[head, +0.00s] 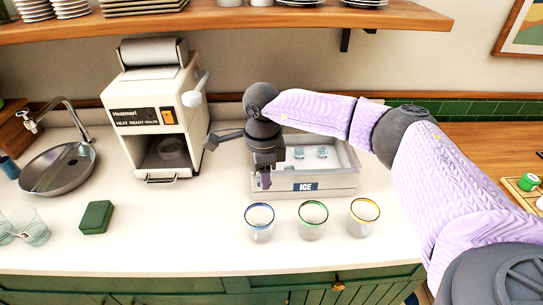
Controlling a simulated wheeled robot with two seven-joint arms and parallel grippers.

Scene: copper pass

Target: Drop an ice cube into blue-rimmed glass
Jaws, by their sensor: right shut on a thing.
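My right gripper (264,181) points down over the left part of the ice bin (342,183), near its front wall. It is shut on an ice cube, which is mostly hidden by the fingers. Other ice cubes (322,152) lie in the bin, right of the gripper. The blue-rimmed glass (259,223) stands upright on the counter in front of the bin, a little nearer the camera than the gripper. No ice can be made out in it. My left gripper does not show.
A green-rimmed glass (313,221) and a yellow-rimmed glass (363,217) stand right of the blue-rimmed one. A white heat sealer (150,110) stands left of the bin. A green block (96,217) and a sink (62,170) are farther left.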

